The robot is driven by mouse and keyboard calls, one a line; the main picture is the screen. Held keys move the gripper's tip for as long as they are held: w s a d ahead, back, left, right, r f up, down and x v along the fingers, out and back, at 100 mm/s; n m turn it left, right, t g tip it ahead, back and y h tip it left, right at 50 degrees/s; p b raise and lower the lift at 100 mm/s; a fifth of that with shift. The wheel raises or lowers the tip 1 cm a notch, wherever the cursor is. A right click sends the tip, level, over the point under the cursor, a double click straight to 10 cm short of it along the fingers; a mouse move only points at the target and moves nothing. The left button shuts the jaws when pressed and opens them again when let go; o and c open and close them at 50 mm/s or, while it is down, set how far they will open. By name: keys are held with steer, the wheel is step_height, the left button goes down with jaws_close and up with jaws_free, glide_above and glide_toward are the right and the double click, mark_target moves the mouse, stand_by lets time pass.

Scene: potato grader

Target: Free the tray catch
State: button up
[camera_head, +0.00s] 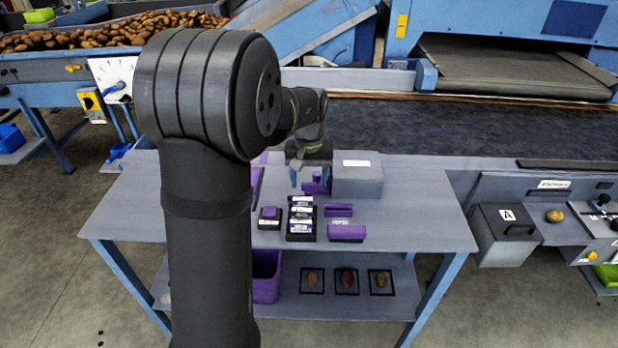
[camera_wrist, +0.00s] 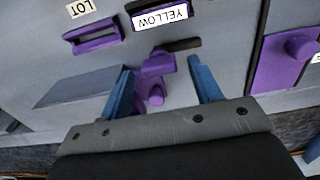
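My gripper (camera_head: 309,184) hangs over the grey bench, its two blue fingers apart. In the wrist view my gripper (camera_wrist: 158,80) has a small purple piece (camera_wrist: 155,68) with a rounded knob between its fingers, with gaps on both sides. The fingers do not appear to touch it. A dark bar (camera_wrist: 183,45) sticks out beside it, near a label reading YELLOW (camera_wrist: 160,17). The purple piece also shows in the head view (camera_head: 313,186), partly hidden by my gripper. I cannot tell for certain that this piece is the tray catch.
A grey box (camera_head: 358,182) stands close to the right of my gripper. Black and purple holders (camera_head: 301,228) and a slotted purple block (camera_head: 338,210) sit in front. A purple panel with a knob (camera_wrist: 301,47) lies at the wrist view's right. The bench's right side is clear.

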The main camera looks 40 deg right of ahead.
step_height(320, 180, up, 17)
steer(key=shift+r, duration=0.2)
stand_by(0.4)
steer(key=shift+f, duration=0.1)
stand_by(0.4)
step_height(320, 180, down, 17)
steer(key=shift+f, duration=0.15)
stand_by(0.5)
